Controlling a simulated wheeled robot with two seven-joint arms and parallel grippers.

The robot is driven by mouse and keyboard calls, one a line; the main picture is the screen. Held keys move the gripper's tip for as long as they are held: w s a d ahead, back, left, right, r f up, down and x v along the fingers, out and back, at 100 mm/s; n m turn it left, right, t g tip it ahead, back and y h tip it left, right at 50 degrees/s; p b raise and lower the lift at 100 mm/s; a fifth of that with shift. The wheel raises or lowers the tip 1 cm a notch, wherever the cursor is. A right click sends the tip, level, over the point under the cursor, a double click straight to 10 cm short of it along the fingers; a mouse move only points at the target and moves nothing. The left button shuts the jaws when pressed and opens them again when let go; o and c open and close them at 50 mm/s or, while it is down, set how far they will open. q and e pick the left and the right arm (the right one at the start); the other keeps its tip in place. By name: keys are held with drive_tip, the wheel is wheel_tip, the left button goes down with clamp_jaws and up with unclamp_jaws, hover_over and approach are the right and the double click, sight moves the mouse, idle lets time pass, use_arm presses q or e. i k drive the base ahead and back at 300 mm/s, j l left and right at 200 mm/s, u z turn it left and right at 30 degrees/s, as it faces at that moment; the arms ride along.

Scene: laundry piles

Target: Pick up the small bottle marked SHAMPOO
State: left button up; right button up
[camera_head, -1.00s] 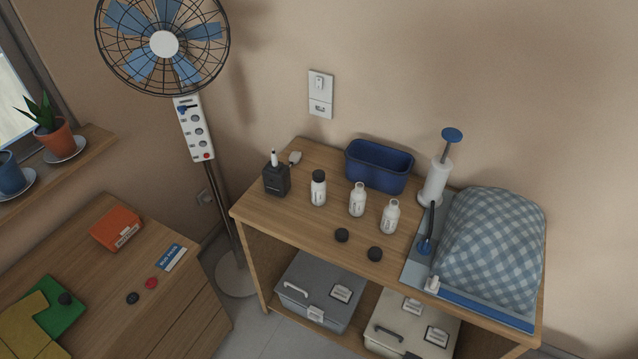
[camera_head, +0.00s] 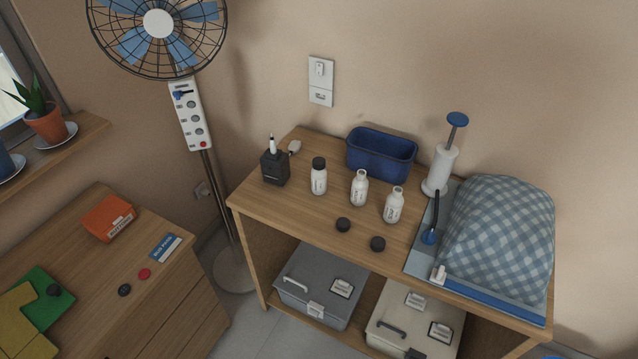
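Three small white bottles stand upright in a row on the wooden table. The left bottle (camera_head: 319,177) has a black cap on. The middle bottle (camera_head: 359,188) and the right bottle (camera_head: 394,205) have no caps. Each has a small label, but the print is too small to read, so I cannot tell which is marked SHAMPOO. Two black caps lie in front of them, the left cap (camera_head: 343,225) and the right cap (camera_head: 377,244). Neither of my grippers is in view.
A blue bin (camera_head: 381,155) stands behind the bottles. A black box (camera_head: 275,168) is at their left, a white pump (camera_head: 440,170) and a checkered bundle (camera_head: 497,235) at their right. A pedestal fan (camera_head: 158,24) stands left. Grey (camera_head: 322,285) and beige (camera_head: 414,318) boxes sit below.

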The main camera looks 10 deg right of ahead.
sight(318, 178)
drive_tip(key=z, duration=1.65)
drive_tip(key=k+j, duration=0.25)
drive_tip(key=j, duration=0.2)
drive_tip(key=k+j, duration=0.2)
drive_tip(key=j, duration=0.2)
